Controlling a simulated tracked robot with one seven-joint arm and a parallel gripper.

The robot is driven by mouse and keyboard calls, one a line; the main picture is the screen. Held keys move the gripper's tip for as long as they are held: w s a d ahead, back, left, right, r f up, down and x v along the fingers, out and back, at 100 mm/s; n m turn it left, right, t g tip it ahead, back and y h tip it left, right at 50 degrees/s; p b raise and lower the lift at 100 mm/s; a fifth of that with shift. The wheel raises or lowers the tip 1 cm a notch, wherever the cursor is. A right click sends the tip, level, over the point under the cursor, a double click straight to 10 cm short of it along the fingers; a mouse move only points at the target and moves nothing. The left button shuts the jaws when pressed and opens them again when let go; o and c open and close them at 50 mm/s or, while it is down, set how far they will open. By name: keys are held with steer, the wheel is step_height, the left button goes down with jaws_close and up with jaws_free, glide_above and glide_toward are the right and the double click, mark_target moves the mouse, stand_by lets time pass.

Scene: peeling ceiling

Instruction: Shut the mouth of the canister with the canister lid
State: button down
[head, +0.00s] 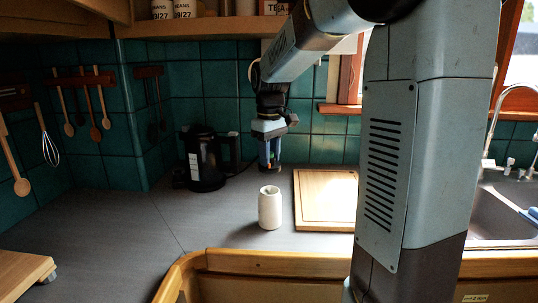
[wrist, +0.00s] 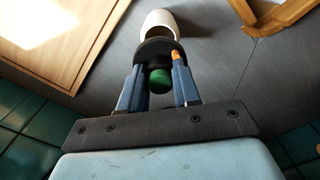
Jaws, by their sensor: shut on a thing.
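The white canister (head: 269,211) stands upright on the grey counter, its open mouth facing up. My gripper (head: 270,164) points down above it in the head view, apart from it. In the wrist view my gripper (wrist: 158,74) is shut on the canister lid, a dark disc (wrist: 154,49) with a round green knob (wrist: 160,81) between the fingers. The canister (wrist: 160,20) shows beyond the lid there, and the lid hides part of it. The lid is too small and dark to make out clearly in the head view.
A wooden cutting board (head: 318,196) lies right of the canister. A black kettle (head: 205,166) stands at the back left. Another wooden board (head: 22,272) is at the near left, and the sink (head: 495,205) is at the right. The counter left of the canister is clear.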

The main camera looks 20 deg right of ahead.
glide_above(270, 190)
steer(key=shift+f, duration=2.8)
steer(key=shift+f, duration=1.1)
steer(key=c, duration=0.7)
jaws_free()
step_height(270, 190, up, 18)
steer(key=shift+f, duration=0.2)
